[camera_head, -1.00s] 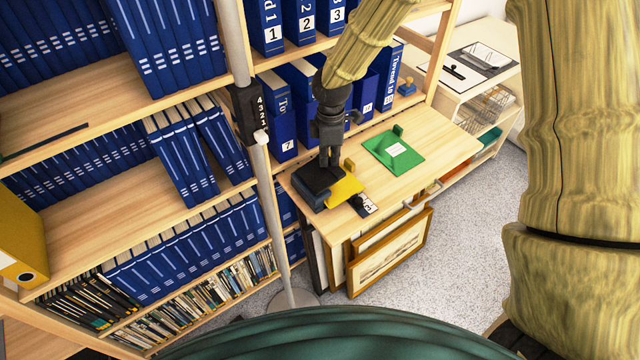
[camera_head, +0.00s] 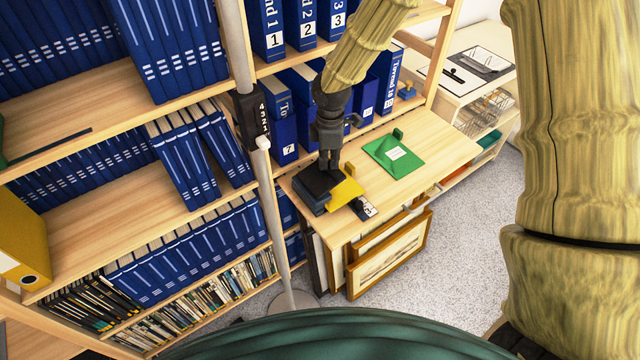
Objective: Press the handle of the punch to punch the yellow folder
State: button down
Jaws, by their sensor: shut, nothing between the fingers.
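The punch (camera_head: 312,187), dark with a blue-grey base, sits near the left end of the wooden shelf board. The yellow folder (camera_head: 347,190) lies against its right side, with its near edge in or at the punch; the exact fit is too small to tell. My gripper (camera_head: 329,172) is shut and empty, pointing down at the punch's right part beside the folder. Its tips look to be at or just above the handle; I cannot tell if they touch. My arm hides part of the shelf behind.
A green folder (camera_head: 393,152) lies to the right on the same wooden board (camera_head: 445,150). A small black-and-white item (camera_head: 364,208) lies at the front edge. A grey pole (camera_head: 264,190) stands left of the board. Blue binders (camera_head: 283,130) stand behind. Framed prints (camera_head: 388,258) lean below.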

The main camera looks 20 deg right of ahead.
notch_tip(320, 180, up, 7)
jog(key=p, duration=0.5)
jog(key=shift+r, duration=0.1)
dwell(0.6)
